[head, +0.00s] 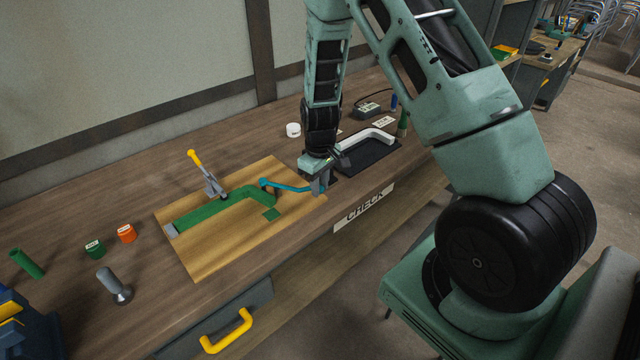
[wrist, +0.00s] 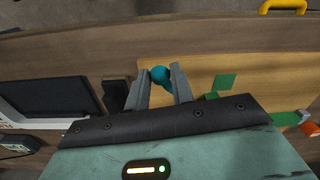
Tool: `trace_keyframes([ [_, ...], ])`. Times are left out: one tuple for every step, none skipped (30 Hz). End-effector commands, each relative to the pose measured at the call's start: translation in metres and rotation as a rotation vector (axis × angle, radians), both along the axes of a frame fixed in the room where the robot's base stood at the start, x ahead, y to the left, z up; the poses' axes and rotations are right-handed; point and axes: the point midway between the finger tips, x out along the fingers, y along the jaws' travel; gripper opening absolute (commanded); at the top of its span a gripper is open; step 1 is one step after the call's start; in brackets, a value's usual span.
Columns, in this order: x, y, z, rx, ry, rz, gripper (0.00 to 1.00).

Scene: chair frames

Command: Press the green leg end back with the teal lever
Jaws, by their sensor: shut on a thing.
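The green leg (head: 222,205) lies on the wooden board (head: 205,262), with its bent end toward the right. The teal lever (head: 288,187) runs from a round teal end beside the leg's bend to my gripper. My gripper (head: 318,188) is at the right edge of the board, shut on the lever's near end. In the wrist view the teal knob of the lever (wrist: 160,75) sits between the fingers of my gripper (wrist: 160,88). A green square (head: 271,214) lies on the board near the leg's end; it also shows in the wrist view (wrist: 225,81). Whether the lever touches the leg is unclear.
A yellow-handled clamp (head: 207,175) stands behind the leg.

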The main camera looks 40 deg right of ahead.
Motion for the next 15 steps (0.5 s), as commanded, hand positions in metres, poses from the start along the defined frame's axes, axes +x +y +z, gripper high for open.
trace_keyframes([
  [0.002, 0.003, 0.003, -0.001, -0.007, 0.003, 0.11],
  [0.001, 0.005, 0.003, 0.000, -0.007, 0.004, 0.11],
  [0.001, 0.007, 0.003, 0.000, -0.007, 0.005, 0.11],
  [0.000, 0.009, 0.003, 0.000, -0.007, 0.005, 0.11],
  [-0.001, 0.011, 0.003, 0.000, -0.007, 0.006, 0.10],
  [-0.002, 0.014, 0.003, 0.000, -0.007, 0.005, 0.11],
  [-0.003, 0.016, 0.003, 0.001, -0.008, 0.005, 0.11],
  [-0.004, 0.018, 0.003, 0.001, -0.008, 0.005, 0.11],
  [-0.005, 0.020, 0.003, 0.002, -0.008, 0.006, 0.11],
  [-0.005, 0.022, 0.003, 0.002, -0.008, 0.006, 0.11],
  [-0.006, 0.024, 0.003, 0.002, -0.008, 0.007, 0.11],
  [-0.007, 0.027, 0.003, 0.002, -0.008, 0.007, 0.11],
  [-0.008, 0.029, 0.003, 0.002, -0.008, 0.007, 0.11],
  [-0.009, 0.031, 0.003, 0.002, -0.008, 0.007, 0.11],
  [-0.010, 0.033, 0.003, 0.002, -0.008, 0.006, 0.11],
])
